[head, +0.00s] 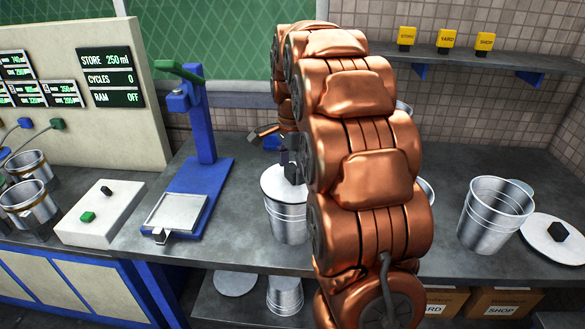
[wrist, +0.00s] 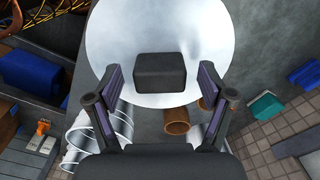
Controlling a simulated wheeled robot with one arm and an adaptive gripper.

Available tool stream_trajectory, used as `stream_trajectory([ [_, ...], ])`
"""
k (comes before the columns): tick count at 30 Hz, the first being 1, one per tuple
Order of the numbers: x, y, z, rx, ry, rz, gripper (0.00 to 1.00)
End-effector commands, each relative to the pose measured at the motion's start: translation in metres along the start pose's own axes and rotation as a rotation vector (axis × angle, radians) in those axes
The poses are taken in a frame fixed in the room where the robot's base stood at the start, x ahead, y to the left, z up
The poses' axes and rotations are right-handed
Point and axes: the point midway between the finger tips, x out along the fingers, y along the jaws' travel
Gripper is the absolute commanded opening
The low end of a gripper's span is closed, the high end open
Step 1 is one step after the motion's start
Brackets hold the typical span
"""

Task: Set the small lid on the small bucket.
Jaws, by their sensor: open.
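A pale round lid (head: 284,184) with a black block knob (wrist: 160,73) lies across the top of a ribbed metal bucket (head: 287,222), which looks smaller than the bucket at the right. Whether the lid is fully seated I cannot tell. My gripper (head: 291,172) is just above this lid. In the wrist view my gripper (wrist: 160,80) is open, with one finger on each side of the knob and gaps between. My arm hides part of the counter in the head view.
A larger open bucket (head: 494,214) stands at the right, beside another lid (head: 556,240) with a black knob. Another bucket is mostly hidden behind my arm. A blue press stand (head: 204,130) is at the left. A wall shelf (head: 470,62) carries yellow tags.

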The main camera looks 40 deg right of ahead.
Motion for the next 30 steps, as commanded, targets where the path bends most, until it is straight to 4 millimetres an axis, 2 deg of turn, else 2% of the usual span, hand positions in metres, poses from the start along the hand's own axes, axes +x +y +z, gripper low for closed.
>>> stream_trajectory([
  [5,-0.001,0.000,0.000,0.000,0.000,0.000,0.81],
  [10,-0.012,0.000,0.000,0.000,0.000,0.000,0.81],
  [30,-0.101,-0.001,0.000,0.000,0.001,-0.004,0.81],
])
